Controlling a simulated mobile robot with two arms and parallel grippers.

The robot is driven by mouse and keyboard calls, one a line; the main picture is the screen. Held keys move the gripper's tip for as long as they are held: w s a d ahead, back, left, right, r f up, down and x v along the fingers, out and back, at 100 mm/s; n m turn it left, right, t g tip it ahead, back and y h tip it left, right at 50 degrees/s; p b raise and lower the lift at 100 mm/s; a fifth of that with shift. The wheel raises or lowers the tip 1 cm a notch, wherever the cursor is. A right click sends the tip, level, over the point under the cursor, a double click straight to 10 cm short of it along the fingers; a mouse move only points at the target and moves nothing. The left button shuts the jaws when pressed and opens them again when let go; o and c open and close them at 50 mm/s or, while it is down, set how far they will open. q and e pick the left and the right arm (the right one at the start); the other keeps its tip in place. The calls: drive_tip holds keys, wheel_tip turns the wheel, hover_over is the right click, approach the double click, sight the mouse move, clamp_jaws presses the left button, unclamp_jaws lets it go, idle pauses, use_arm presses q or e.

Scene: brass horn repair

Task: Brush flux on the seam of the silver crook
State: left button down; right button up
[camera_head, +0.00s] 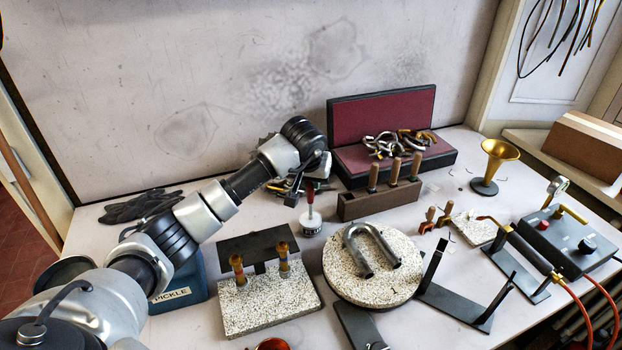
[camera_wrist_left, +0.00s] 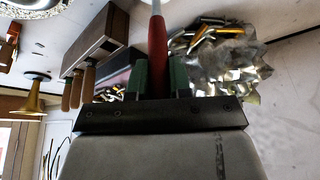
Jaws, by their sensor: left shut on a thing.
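The silver crook (camera_head: 384,240), a grey U-shaped tube, lies on a round speckled board (camera_head: 350,288) marked 1, its bend toward the back. My left gripper (camera_head: 312,178) points down behind and left of it, shut on the red handle of a brush. The brush (camera_head: 310,192) is upright, with a pale shaft below the handle. In the left wrist view, the brush (camera_wrist_left: 157,45) sits between green finger pads of the gripper (camera_wrist_left: 160,78). A small white jar (camera_head: 311,224) stands directly under the brush. I cannot tell whether the brush tip is inside it. The crook's seam is too small to make out.
A wooden block (camera_head: 350,208) with upright handled tools stands behind the board. A square speckled board (camera_head: 270,303) lies left, beside the blue PICKLE container (camera_head: 185,290). Dark stands and a torch (camera_head: 530,250) are right. Crumpled foil with metal pieces (camera_wrist_left: 225,65) lies near my gripper.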

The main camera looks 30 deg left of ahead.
use_arm(q)
drive_tip(key=shift+r+p, duration=1.85)
drive_tip(key=shift+r, duration=1.6)
